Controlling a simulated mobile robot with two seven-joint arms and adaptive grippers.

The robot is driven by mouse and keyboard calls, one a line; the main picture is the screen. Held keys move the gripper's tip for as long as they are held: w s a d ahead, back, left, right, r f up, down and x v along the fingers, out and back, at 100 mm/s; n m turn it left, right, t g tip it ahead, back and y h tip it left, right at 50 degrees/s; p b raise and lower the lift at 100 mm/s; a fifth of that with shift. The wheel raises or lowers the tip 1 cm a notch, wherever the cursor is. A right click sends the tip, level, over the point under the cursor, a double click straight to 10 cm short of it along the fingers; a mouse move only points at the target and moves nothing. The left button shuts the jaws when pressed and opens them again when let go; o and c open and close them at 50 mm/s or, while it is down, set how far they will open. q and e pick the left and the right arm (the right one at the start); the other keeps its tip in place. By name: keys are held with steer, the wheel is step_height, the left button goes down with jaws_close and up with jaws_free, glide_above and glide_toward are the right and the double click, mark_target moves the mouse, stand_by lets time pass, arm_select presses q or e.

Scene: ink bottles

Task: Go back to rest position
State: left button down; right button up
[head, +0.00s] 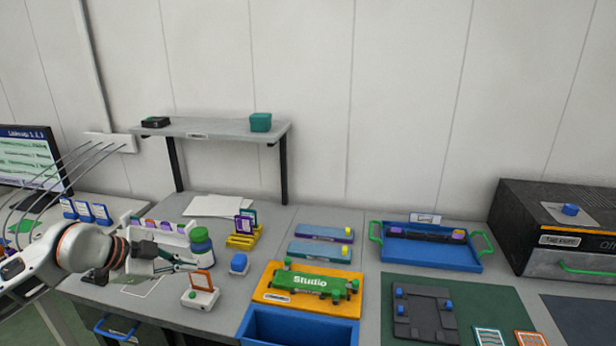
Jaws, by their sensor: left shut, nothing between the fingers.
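My left arm comes in from the left, and my left gripper (191,266) is over the left part of the table, shut and empty. Its tip is close to a green-capped bottle with a blue body (201,244); I cannot tell whether they touch. A small blue-topped item (238,263) stands just right of the gripper tip. A white stand with an orange frame (201,290) stands just in front of it. My right gripper is not in view.
A white rack (160,232) stands behind my left gripper. A raised shelf (210,129) is at the back. To the right are a green Studio piece on an orange tray (262,295), a blue tray with green handles (427,255), a green mat (515,312) and a dark machine (560,220).

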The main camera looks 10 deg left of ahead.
arm_select(q)
steer(key=s+d+r+m+t+h, duration=0.1)
steer(key=d+r+m+h, duration=0.15)
steer(key=d, duration=0.45)
steer(key=s+d+r+m+t+h, duration=0.1)
steer(key=s+d+h, duration=0.1)
steer(key=d+h, duration=0.3)
steer(key=s+d+r+t, duration=0.1)
steer(key=d+r+t, duration=0.4)
steer(key=r, duration=0.3)
steer(key=s+a+f+n+t+y, duration=0.1)
steer(key=a+f+n+t+y, duration=0.1)
steer(key=a+n+y, duration=0.45)
steer(key=s+a+f+n+t+y, duration=0.2)
steer(key=a+f+n+t+y, duration=0.1)
steer(key=a+n+y, duration=0.4)
steer(key=s+a+f+m+g+y, duration=0.1)
steer(key=s+a+f+g+y, duration=0.1)
steer(key=s+f+g, duration=0.65)
steer(key=s+a+f+m+g+y, duration=0.15)
steer(key=s+f+g, duration=0.35)
steer(key=s+f, duration=0.7)
steer(key=w+d+f+n+t+h, duration=0.3)
steer(key=d+f+h, duration=0.4)
steer(key=d+f, duration=0.8)
steer(key=shift+w+d+t, duration=0.45)
steer(key=shift+d+t, duration=0.1)
steer(key=shift+t, duration=0.1)
